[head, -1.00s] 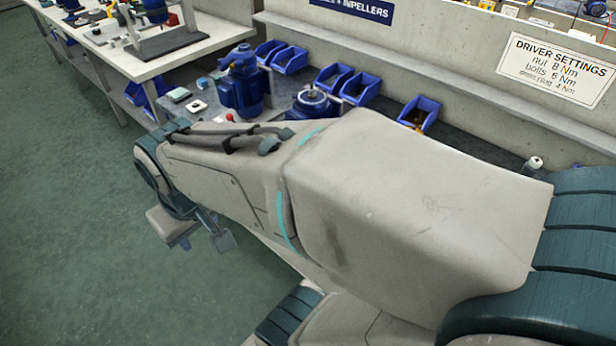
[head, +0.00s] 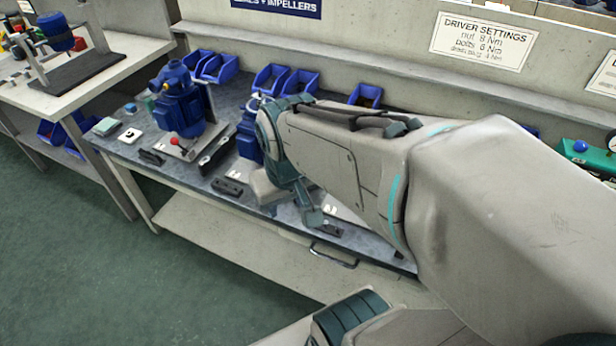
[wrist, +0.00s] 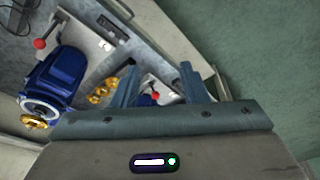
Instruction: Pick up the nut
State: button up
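I cannot make out the nut for certain in either view. My gripper (wrist: 158,75) is open and empty, with its two fingers spread over the bench's front edge in the wrist view. In the head view, my gripper (head: 312,210) is partly hidden by my wrist and sits near the front edge of the grey bench (head: 225,188). A blue pump housing (wrist: 57,76) with a brass part (wrist: 36,122) at its end lies left of the fingers. Several brass pieces (wrist: 100,92) lie just left of the left finger.
A blue pump (head: 178,100) stands on the bench beside a red-knobbed lever (head: 174,139). Another blue housing (head: 247,135) is partly behind my arm. Blue bins (head: 268,80) line the wall. Green floor (head: 150,285) in front is clear.

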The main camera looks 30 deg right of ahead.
jog(key=w+d+f+n+g+p, duration=0.2)
jog(key=w+d+f+n+g, duration=0.15)
jog(key=w+d+f, duration=0.8)
jog(key=shift+n+t, duration=0.35)
jog(key=shift+n, duration=0.2)
jog(key=f, duration=0.7)
jog(key=shift+w+f, duration=0.2)
jog(key=shift+f, duration=0.1)
jog(key=shift+s+d+f, duration=0.1)
jog(key=shift+s+f, duration=0.1)
jog(key=shift+f, duration=1.15)
jog(key=shift+s+f, duration=0.15)
jog(key=shift+f, duration=1.15)
jog(key=shift+f+b, duration=0.2)
jog(key=shift+b, duration=0.2)
grip_shut()
